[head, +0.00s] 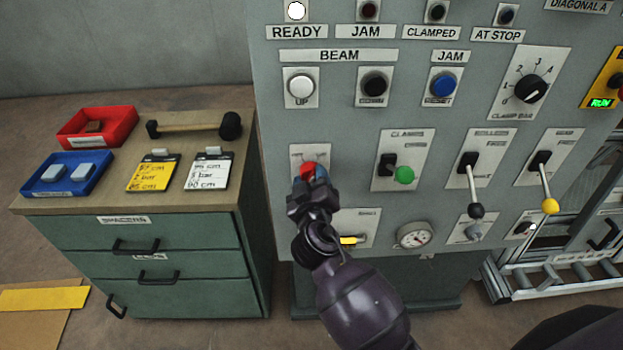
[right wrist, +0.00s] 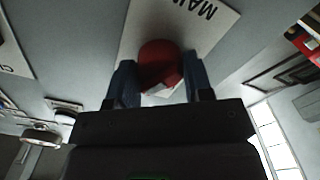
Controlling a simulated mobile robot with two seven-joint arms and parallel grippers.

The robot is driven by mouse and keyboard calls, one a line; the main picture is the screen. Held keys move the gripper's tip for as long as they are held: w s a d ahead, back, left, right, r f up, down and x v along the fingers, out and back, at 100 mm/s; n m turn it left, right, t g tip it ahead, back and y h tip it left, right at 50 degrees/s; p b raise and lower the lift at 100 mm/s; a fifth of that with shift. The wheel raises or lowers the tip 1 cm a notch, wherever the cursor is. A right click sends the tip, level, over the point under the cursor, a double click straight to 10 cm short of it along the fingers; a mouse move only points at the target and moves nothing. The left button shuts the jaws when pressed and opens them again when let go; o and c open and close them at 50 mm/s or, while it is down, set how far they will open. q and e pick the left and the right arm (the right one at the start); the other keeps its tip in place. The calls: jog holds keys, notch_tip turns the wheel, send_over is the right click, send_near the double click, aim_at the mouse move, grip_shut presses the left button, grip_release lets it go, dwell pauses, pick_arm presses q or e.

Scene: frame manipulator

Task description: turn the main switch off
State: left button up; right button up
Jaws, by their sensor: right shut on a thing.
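The main switch is a red knob (head: 308,167) on a pale plate at the left of the grey control panel, partly hidden by my right gripper. My right gripper (head: 309,178) is at the knob, seen from behind. In the right wrist view the red knob (right wrist: 160,62) sits between the two blue fingers of the gripper (right wrist: 159,85), which is shut on it. The plate (right wrist: 203,35) behind it shows part of the word "MAIN", upside down. The knob's pointing direction is hard to tell. My left gripper is not in view.
A gauge (head: 415,235) is below. A drawer cabinet (head: 150,215) with trays stands at the left.

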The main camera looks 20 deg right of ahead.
jog(key=n+p, duration=0.1)
jog(key=n, duration=0.2)
jog(key=shift+r, duration=0.15)
jog(key=shift+n+p, duration=0.3)
jog(key=shift+n, duration=0.7)
jog(key=shift+n+p, duration=0.35)
jog(key=shift+n, duration=0.55)
jog(key=shift+n+p, duration=0.85)
jog(key=shift+n, duration=1.35)
jog(key=o, duration=0.9)
